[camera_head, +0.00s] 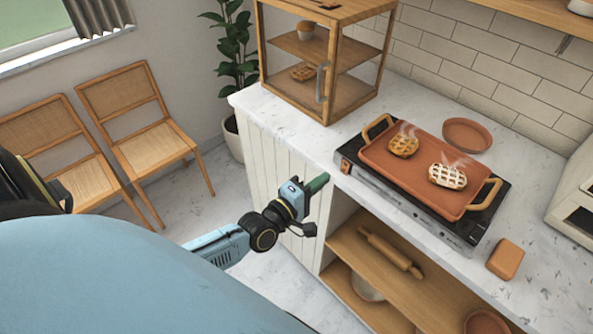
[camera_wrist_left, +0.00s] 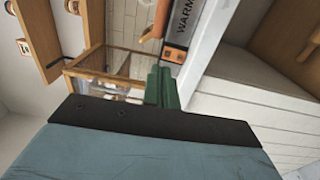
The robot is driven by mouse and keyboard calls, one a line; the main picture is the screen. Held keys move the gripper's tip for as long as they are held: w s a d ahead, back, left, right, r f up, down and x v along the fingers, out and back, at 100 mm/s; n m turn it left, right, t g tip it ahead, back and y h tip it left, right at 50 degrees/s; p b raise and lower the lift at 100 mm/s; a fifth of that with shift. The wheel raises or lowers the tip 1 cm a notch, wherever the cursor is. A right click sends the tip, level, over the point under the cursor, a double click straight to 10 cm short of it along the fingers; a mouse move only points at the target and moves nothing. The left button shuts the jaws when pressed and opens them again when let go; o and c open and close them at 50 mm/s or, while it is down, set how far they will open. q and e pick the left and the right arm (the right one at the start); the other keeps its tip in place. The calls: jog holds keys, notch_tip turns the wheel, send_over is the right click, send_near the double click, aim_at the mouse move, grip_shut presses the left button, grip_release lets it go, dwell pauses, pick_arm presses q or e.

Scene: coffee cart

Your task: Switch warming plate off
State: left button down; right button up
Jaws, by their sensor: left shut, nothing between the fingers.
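The black warming plate (camera_head: 468,236) sits on the white counter near its front edge, with a terracotta tray (camera_head: 415,175) on top. Two steaming pies, one golden (camera_head: 403,145) and one with a pale lattice (camera_head: 447,176), rest on the tray. In the left wrist view the plate's front panel (camera_wrist_left: 184,28) shows the letters "WARM" and a small orange part (camera_wrist_left: 173,53) at its end; the switch's position cannot be told. My left gripper (camera_head: 317,184) has green fingertips, is shut and empty, and is just in front of the counter edge, left of the plate and apart from it. The fingers (camera_wrist_left: 162,87) point toward the panel's end.
A wooden display cabinet (camera_head: 325,65) stands left of the plate. A terracotta dish (camera_head: 467,135) lies behind it and an orange-brown block (camera_head: 505,259) lies to the right. Open shelves below hold a rolling pin (camera_head: 390,252). Two chairs (camera_head: 145,120) stand at left.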

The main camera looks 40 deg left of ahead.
pick_arm(q)
jog(key=s+a, duration=0.1)
jog(key=s, duration=0.6)
jog(key=shift+a+r, duration=0.2)
jog(key=shift+r, duration=0.05)
jog(key=s+a+f+m+g+y+b, duration=0.1)
jog(key=s+f+m+g, duration=0.25)
jog(key=f, duration=0.65)
jog(key=s+f+m+g+b, duration=0.1)
jog(key=s+f+m+g, duration=0.2)
jog(key=f, duration=0.7)
jog(key=s+a+f+m+g+y+b, duration=0.1)
jog(key=s+f+m+g, duration=0.3)
jog(key=f, duration=0.6)
jog(key=s+d+f+m+g, duration=0.1)
jog(key=s+f+m+g, duration=0.1)
jog(key=s+f, duration=0.3)
jog(key=s+d+f+m+g+y+b, duration=0.1)
jog(key=s+f, duration=0.4)
jog(key=s, duration=0.6)
jog(key=s+d+f+m+g, duration=0.1)
jog(key=s+f+m+g, duration=0.2)
jog(key=s, duration=0.6)
notch_tip(320, 180, down, 2)
jog(key=shift+f+m, duration=0.25)
jog(key=shift+m, duration=0.7)
